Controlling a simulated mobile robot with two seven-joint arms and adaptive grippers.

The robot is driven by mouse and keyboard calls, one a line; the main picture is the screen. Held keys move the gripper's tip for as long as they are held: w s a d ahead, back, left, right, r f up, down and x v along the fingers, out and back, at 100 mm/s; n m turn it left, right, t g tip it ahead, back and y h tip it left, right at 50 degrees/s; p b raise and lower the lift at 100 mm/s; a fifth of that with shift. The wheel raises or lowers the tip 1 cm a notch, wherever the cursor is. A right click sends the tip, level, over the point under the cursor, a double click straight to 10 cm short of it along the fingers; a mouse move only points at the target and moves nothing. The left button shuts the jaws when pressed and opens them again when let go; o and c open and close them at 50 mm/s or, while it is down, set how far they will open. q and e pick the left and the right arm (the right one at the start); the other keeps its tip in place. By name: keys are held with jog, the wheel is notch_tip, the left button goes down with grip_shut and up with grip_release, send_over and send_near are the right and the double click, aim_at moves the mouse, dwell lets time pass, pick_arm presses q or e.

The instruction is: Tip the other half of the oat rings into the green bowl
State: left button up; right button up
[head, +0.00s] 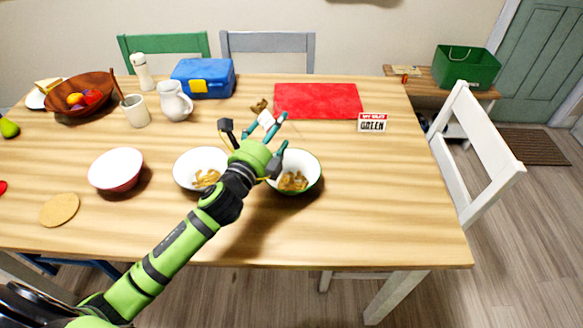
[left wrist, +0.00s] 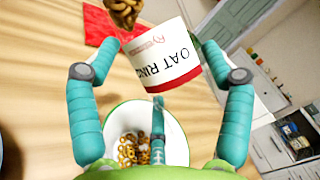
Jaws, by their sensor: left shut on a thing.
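My left gripper (head: 258,123) is shut on the oat rings container (left wrist: 172,55), a white cup with a red band and OAT RINGS lettering. In the head view only a small white part of the container (head: 266,119) shows. The container is tilted. A cluster of rings (left wrist: 124,12) shows beside it in the left wrist view; I cannot tell whether they are in its mouth or falling. The green-rimmed bowl (head: 308,160) stands below and right of the gripper and holds some rings (head: 293,182). My right gripper is not in view.
A white bowl (head: 184,165) with rings stands just left, and a red-sided bowl (head: 116,165) farther left. The table's front right is clear.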

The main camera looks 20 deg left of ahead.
pick_arm(q)
jog(key=shift+d+r, duration=0.1)
jog(key=shift+r, duration=0.1)
dwell(0.6)
